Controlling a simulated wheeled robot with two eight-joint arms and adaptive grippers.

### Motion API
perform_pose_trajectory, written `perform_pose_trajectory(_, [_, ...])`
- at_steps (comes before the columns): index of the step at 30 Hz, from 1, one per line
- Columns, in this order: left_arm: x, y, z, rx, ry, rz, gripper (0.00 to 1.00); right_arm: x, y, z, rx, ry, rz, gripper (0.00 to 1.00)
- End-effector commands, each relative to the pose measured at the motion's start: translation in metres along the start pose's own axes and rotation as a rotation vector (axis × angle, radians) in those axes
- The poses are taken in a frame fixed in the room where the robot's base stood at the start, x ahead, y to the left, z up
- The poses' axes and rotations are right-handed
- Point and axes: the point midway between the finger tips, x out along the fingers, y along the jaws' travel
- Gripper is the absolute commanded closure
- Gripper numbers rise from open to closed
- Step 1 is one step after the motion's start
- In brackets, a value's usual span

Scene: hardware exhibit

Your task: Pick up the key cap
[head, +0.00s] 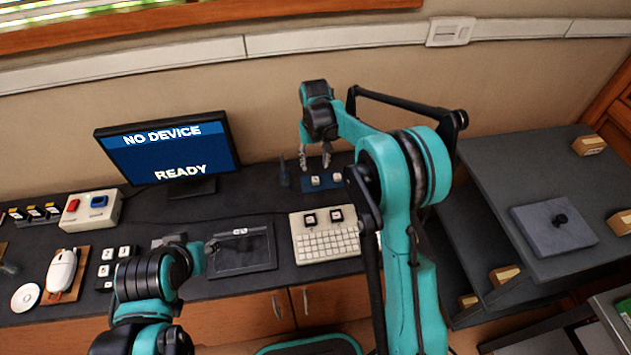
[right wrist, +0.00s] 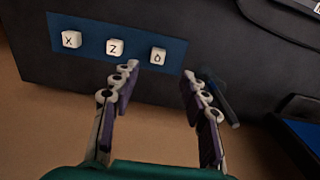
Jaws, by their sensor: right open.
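Three white key caps lie in a row on a blue mat (head: 326,187) at the back of the desk. The right wrist view shows them as X (right wrist: 71,39), Z (right wrist: 115,48) and one that reads O or D (right wrist: 158,55). In the head view, two caps (head: 316,181) (head: 337,178) show clearly. My right gripper (head: 314,158) is open and empty above the mat. In the right wrist view its fingertips (right wrist: 161,72) are spread, with the O or D cap just past the gap. My left gripper (head: 211,247) is near the dark tablet; its fingers are too small to judge.
A monitor (head: 168,151) reads "NO DEVICE READY". A dark stick-like object (right wrist: 219,95) stands beside the right finger.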

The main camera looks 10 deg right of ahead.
Motion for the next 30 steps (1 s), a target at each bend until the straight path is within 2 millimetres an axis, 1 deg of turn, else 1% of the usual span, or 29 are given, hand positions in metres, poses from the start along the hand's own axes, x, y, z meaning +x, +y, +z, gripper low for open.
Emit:
perform_pose_trajectory(1, [0.001, 0.000, 0.000, 0.000, 0.000, 0.000, 0.60, 0.006, -0.001, -0.003, 0.000, -0.006, 0.001, 0.55])
perform_pose_trajectory(6, [0.006, 0.000, 0.004, 0.000, 0.000, 0.000, 0.60, 0.027, -0.001, -0.004, 0.001, -0.013, 0.001, 0.55])
perform_pose_trajectory(13, [0.014, 0.000, 0.010, 0.000, 0.000, 0.000, 0.60, 0.049, 0.001, -0.005, 0.001, -0.012, 0.001, 0.55])
perform_pose_trajectory(19, [0.027, 0.000, 0.019, 0.000, 0.000, 0.000, 0.60, 0.081, 0.003, -0.006, 0.000, -0.012, 0.001, 0.55])
perform_pose_trajectory(22, [0.028, 0.000, 0.020, 0.000, 0.000, 0.000, 0.60, 0.087, 0.003, -0.006, 0.000, -0.011, 0.001, 0.55])
perform_pose_trajectory(27, [0.027, 0.000, 0.019, 0.000, 0.000, 0.000, 0.60, 0.086, 0.003, -0.006, 0.000, -0.011, 0.001, 0.55])
perform_pose_trajectory(28, [0.027, 0.000, 0.019, 0.000, 0.000, 0.000, 0.60, 0.086, 0.003, -0.006, 0.000, -0.011, 0.001, 0.58])
perform_pose_trajectory(30, [0.027, 0.000, 0.019, 0.000, 0.000, 0.000, 0.60, 0.086, 0.003, -0.006, 0.000, -0.011, 0.001, 0.72])
